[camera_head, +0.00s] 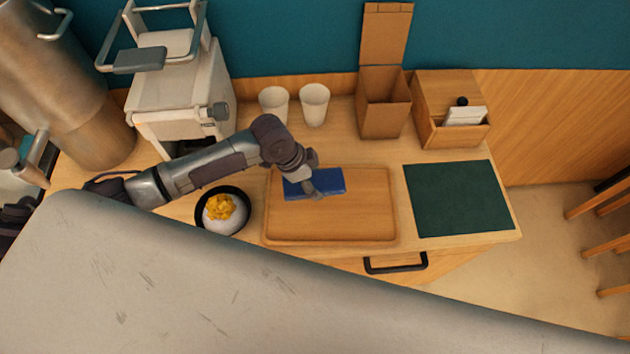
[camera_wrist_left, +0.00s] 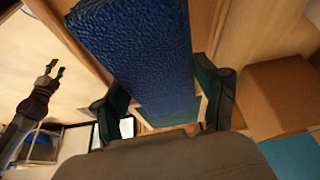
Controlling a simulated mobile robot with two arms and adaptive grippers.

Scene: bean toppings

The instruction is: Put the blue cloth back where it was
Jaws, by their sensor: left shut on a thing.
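The blue cloth (camera_head: 329,181) is a folded rectangle over the upper left part of the wooden tray (camera_head: 350,220). My left gripper (camera_head: 314,188) reaches in from the left and is shut on the cloth. In the left wrist view the cloth (camera_wrist_left: 140,45) fills the upper middle, between the two fingers (camera_wrist_left: 165,112). Whether the cloth touches the tray or hangs just above it, I cannot tell. My right gripper does not show in the head view; a dark gripper (camera_wrist_left: 48,78) at the left of the left wrist view seems to be it, with its fingers apart.
A black bowl (camera_head: 206,226) with white and yellow food stands left of the tray. A dark green mat (camera_head: 458,198) lies to the right. Two white cups (camera_head: 314,104), a cardboard box (camera_head: 383,117), a wooden box (camera_head: 444,130) and a white machine (camera_head: 180,95) stand behind.

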